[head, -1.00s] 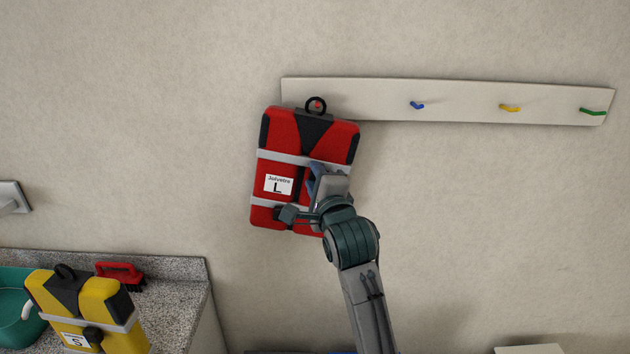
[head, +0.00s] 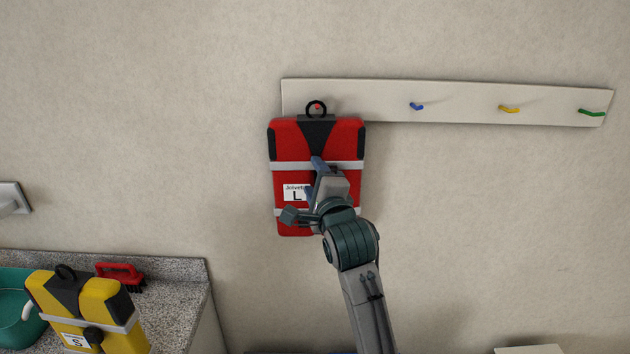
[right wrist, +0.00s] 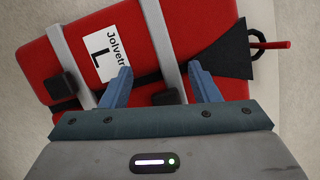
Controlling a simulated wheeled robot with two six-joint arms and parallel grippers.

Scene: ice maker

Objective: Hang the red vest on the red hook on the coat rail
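The red vest (head: 288,178) with a white "L" label hangs upright against the wall at the left end of the coat rail (head: 370,100). Its black loop (head: 316,104) is around the red hook (head: 318,107). In the right wrist view the red hook (right wrist: 277,45) sticks out through the loop (right wrist: 256,42). My right gripper (head: 320,178) is in front of the vest's middle. In the right wrist view its two fingers (right wrist: 162,84) stand wide apart, with the vest's red front (right wrist: 180,30) beyond them. My left gripper is not in view.
Blue (head: 417,106), yellow (head: 509,109) and green (head: 592,113) hooks on the rail are empty. A yellow vest (head: 110,300), a red brush (head: 120,271) and a teal basin (head: 20,315) are by the counter at lower left. The wall right of my arm is clear.

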